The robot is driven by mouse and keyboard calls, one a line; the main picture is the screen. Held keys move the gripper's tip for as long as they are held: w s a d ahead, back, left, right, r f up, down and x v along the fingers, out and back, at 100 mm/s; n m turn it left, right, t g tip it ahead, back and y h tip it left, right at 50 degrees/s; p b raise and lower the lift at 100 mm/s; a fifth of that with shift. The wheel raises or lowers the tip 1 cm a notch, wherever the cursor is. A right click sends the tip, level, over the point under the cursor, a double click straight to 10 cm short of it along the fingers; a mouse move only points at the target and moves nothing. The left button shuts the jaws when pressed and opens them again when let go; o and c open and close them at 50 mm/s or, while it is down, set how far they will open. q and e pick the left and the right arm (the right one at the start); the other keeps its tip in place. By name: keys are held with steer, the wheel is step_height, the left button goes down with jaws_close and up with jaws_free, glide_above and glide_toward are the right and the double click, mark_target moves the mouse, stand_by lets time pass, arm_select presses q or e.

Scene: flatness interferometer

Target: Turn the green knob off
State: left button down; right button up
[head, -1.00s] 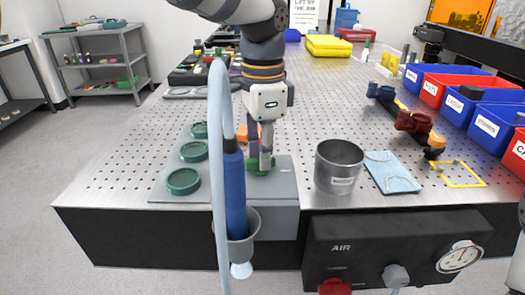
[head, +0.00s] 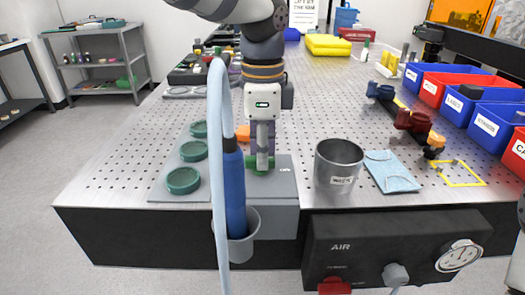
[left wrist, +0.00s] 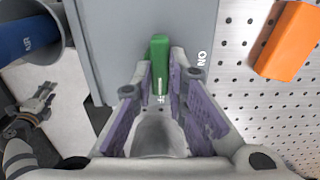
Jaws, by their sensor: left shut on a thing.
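The green knob (head: 258,172) sits on the top face of a grey box (head: 283,186) at the table's front edge. My left gripper (head: 262,164) points down onto the knob and is shut on it. In the left wrist view the knob (left wrist: 159,62) is a green bar held between the purple-padded fingers (left wrist: 160,92). The label "ON" (left wrist: 202,58) is printed to the right of the knob there. Part of another label shows near the fingertips, mostly hidden.
A blue tool (head: 235,190) in a grey cup, with a pale hose (head: 217,130), stands just left of the gripper. A metal waste cup (head: 338,168) stands to the right. An orange block (left wrist: 288,42) lies nearby. A black air panel (head: 395,245) is below.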

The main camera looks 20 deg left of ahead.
arm_select(q)
steer(key=c, duration=1.6)
jaws_free()
steer(key=shift+r, duration=0.1)
step_height(320, 180, up, 12)
